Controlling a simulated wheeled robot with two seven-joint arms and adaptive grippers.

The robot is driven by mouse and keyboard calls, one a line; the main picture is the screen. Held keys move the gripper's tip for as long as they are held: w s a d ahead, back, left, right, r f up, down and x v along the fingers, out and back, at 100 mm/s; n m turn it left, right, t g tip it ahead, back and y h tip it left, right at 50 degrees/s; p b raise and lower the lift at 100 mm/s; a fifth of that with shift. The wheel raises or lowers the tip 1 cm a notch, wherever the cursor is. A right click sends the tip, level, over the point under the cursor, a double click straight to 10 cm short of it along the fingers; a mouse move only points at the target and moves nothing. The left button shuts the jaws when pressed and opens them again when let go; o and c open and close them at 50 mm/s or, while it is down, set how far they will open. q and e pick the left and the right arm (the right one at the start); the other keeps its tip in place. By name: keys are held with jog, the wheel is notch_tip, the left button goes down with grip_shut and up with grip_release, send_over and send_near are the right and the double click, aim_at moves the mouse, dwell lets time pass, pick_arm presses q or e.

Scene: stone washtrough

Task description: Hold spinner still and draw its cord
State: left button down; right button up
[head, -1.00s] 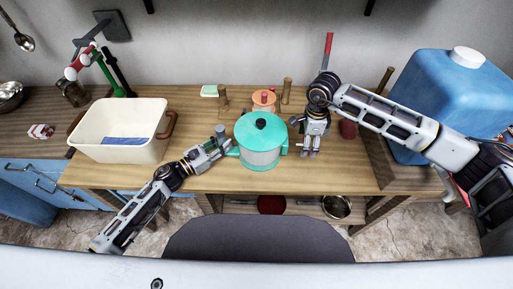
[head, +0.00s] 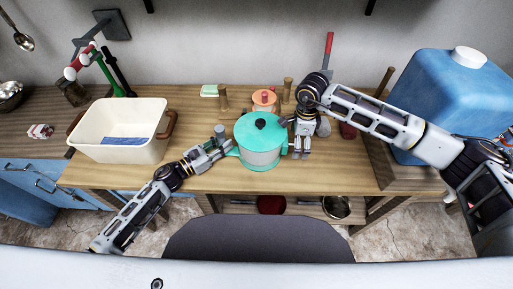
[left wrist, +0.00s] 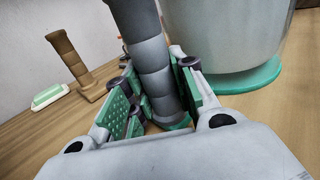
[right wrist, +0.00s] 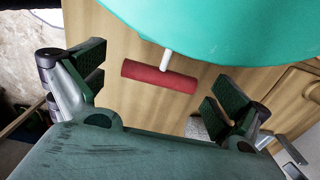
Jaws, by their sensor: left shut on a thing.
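The spinner (head: 258,150) has a pale bowl, a turquoise lid with a black knob and a turquoise base. It stands upright on the table. My left gripper (head: 226,145) is at its left side, shut on a grey upright handle (head: 219,131); that handle also fills the jaws in the left wrist view (left wrist: 148,60). In the right wrist view the red cord pull (right wrist: 159,76) hangs on a short white stem from the turquoise spinner. My right gripper (right wrist: 165,95) is open, one finger on each side of the pull and apart from it. In the head view the right arm hides the pull.
A cream basin (head: 120,128) stands at the left. An orange pot (head: 264,100) and wooden posts (head: 223,98) are behind the spinner. A large blue jug (head: 450,100) is at the right. The table front between basin and jug is mostly clear.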

jog(key=shift+r, duration=0.25)
pick_arm(q)
jog(key=shift+w+r, duration=0.1)
pick_arm(e)
jog(key=shift+w+r, duration=0.1)
jog(key=shift+r, duration=3.35)
pick_arm(q)
jog(key=c, duration=1.1)
grip_release()
jog(key=shift+a, duration=0.1)
jog(key=shift+v, duration=5.85)
jog(key=shift+s, duration=0.35)
pick_arm(e)
jog(key=shift+s+f, duration=0.1)
jog(key=shift+s, duration=0.1)
